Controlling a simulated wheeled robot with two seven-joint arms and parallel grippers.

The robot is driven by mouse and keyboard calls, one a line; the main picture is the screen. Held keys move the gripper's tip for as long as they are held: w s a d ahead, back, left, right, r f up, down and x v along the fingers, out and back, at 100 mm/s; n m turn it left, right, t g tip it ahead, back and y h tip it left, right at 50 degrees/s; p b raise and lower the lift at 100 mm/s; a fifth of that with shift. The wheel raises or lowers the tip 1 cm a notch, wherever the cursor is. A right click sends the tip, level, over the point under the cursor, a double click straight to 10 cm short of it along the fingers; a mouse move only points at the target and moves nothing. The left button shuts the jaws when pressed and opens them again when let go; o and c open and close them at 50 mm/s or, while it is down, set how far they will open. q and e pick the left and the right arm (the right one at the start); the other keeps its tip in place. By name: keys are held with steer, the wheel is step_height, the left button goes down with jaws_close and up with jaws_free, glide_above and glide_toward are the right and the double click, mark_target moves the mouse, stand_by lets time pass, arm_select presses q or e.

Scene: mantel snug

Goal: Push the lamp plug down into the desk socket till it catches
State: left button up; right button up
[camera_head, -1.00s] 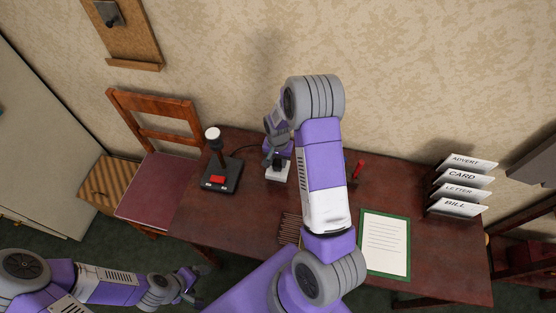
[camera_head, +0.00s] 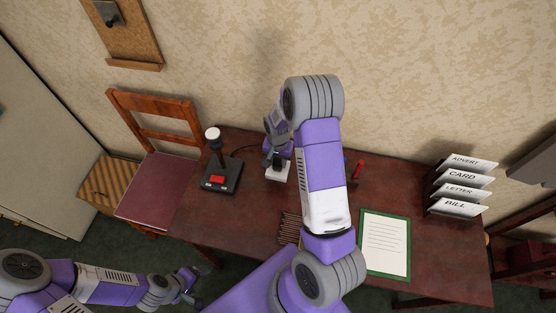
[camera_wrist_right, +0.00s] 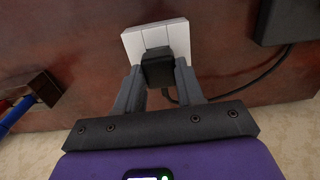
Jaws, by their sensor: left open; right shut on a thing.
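The white desk socket (camera_head: 279,174) sits on the desk below my right gripper (camera_head: 274,163). In the right wrist view the socket (camera_wrist_right: 148,40) is a white block with grooves. The black lamp plug (camera_wrist_right: 158,69) is between the fingers of my right gripper (camera_wrist_right: 159,84), which is shut on it. The plug overlaps the socket's near part; I cannot tell how deep it sits. The lamp (camera_head: 216,163), with black base, red button and white top, stands left of the socket. My left gripper (camera_head: 189,285) is open and empty, low at the left, off the desk.
A dark cable (camera_wrist_right: 250,83) runs from the plug side towards the lamp base. A letter rack (camera_head: 456,187) and a green-edged sheet (camera_head: 384,243) are on the desk's right part. A red-handled item (camera_head: 358,168) lies behind my right arm. A chair (camera_head: 157,187) stands at the left.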

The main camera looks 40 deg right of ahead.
mark_target(278, 162)
steer(key=shift+f+b, duration=0.5)
steer(key=shift+f, duration=0.1)
stand_by(0.3)
steer(key=o, duration=1.1)
steer(key=shift+o, duration=0.2)
step_height(278, 162, up, 8)
steer(key=shift+f+p, duration=0.2)
steer(key=shift+p, duration=0.5)
